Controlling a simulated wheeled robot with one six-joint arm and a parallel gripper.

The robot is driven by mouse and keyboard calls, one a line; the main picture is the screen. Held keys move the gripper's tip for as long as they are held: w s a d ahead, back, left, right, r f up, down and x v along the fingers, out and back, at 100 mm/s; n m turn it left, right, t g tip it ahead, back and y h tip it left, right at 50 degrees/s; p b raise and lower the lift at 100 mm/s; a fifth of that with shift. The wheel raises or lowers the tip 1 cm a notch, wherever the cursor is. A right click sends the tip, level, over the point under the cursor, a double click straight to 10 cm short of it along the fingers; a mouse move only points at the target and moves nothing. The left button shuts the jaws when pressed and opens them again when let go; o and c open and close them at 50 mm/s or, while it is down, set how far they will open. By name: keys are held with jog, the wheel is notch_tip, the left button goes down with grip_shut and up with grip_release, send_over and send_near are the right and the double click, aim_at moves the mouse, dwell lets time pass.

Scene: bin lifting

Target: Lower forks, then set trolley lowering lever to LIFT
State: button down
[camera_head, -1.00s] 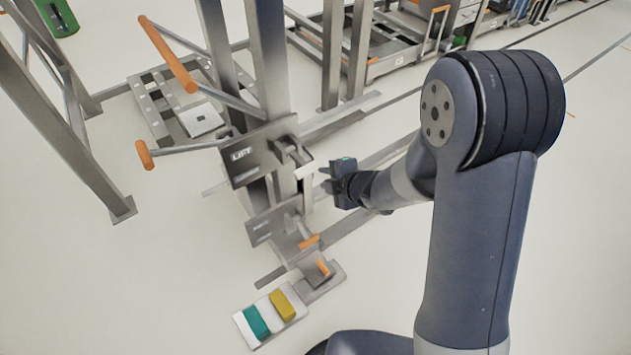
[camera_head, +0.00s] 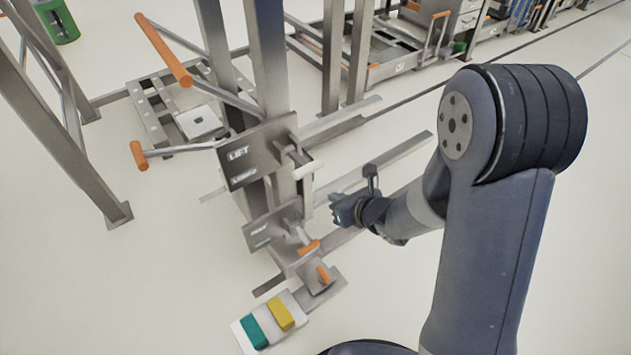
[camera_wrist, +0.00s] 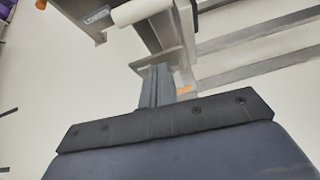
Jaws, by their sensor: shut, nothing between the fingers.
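In the wrist view the gripper fingers (camera_wrist: 156,86) are together and empty, below the white grip. The forks (camera_head: 395,160) run back to the right as long grey bars; their height is hard to judge.
A lower panel (camera_head: 270,226) and orange-tipped pedals (camera_head: 309,247) are below the lever. A teal block (camera_head: 253,331) and a yellow block (camera_head: 280,315) are on a pale plate at the base. Orange-gripped handles (camera_head: 165,50) stick out left.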

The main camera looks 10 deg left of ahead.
aim_at(310, 166)
jog(key=w+a+f+p, duration=0.1)
jog(key=w+a, duration=0.5)
jog(key=a, duration=0.1)
jog(key=shift+f+n+p, duration=0.35)
jog(key=shift+n+p, duration=0.05)
dwell(0.3)
jog(key=shift+r, duration=0.1)
notch_tip(310, 166, up, 3)
jog(key=h+p, duration=0.1)
jog(key=p, duration=0.3)
jog(key=g+h+p, duration=0.1)
jog(key=p, duration=0.3)
jog(key=shift+w+a+g, duration=0.1)
jog(key=shift+a+g, duration=0.05)
jog(key=shift+g, duration=0.15)
jog(key=shift+w+a+r, duration=0.2)
jog(key=shift+r, duration=0.55)
